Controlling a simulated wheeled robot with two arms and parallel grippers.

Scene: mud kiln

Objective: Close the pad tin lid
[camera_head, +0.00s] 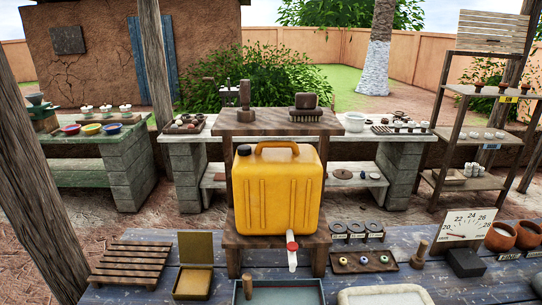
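What looks like the pad tin (192,284) is a small shallow square box on the blue table, left of the middle. Its yellowish lid (195,248) stands upright at the back edge, so the tin is open. Neither of my grippers shows in this view.
A slatted wooden rack (132,262) lies left of the tin. A yellow jerrycan (278,190) with a red-capped tap stands on a wooden stand (240,242) to its right. A dark tray (278,291) lies at the front, near a white-rimmed basin (385,293).

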